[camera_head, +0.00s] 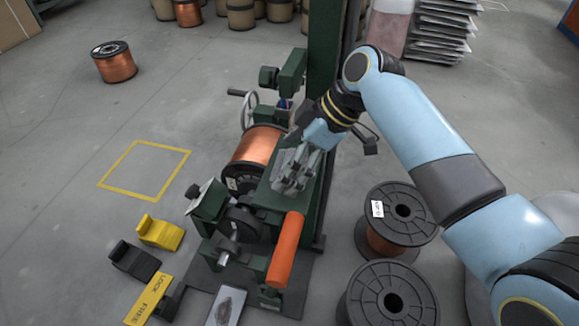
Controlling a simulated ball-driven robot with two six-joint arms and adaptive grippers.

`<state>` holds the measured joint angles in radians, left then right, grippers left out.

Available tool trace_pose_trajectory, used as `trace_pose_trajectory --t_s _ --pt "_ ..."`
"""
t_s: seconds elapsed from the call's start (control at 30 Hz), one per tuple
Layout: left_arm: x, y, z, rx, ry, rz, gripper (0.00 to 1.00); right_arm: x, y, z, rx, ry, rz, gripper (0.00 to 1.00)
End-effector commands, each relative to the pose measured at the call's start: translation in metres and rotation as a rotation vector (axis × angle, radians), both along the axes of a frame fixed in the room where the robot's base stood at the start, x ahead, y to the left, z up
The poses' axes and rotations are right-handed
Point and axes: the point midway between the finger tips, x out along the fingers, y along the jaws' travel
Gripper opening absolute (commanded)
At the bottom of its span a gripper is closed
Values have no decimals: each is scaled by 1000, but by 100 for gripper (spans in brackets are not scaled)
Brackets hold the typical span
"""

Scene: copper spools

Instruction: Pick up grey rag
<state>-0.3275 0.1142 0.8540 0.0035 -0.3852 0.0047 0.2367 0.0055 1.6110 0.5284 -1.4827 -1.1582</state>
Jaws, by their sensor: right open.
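My right gripper (296,172) is open and reaches down over the green top of the winding machine, right of the copper spool mounted there. A grey patch, which looks like the grey rag (283,160), lies on the green top at the fingers and is partly hidden by them. I cannot tell whether the fingers touch it. My left gripper is not in view.
The mounted copper spool (255,147) and an orange roller (285,250) flank the work spot. A green column (325,70) rises just behind. Two black-flanged spools (403,210) (388,297) stand at the right. The floor at left is mostly clear.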

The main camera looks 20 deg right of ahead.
Motion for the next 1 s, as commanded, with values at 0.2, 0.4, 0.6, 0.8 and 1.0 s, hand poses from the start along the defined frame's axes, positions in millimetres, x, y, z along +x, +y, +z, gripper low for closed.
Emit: trace_pose_trajectory --t_s 0.2,0.4,0.6,0.8,1.0 --pt "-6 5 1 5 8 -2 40 0 0 1 0 -1 -1 78" --pt "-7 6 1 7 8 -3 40 0 0 1 0 -1 -1 52" --pt "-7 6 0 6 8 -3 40 0 0 1 0 0 0 47" --pt "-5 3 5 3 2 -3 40 1 0 9 1 -3 0 47" --pt "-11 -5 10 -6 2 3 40 -7 -20 18 -6 -1 -1 47"
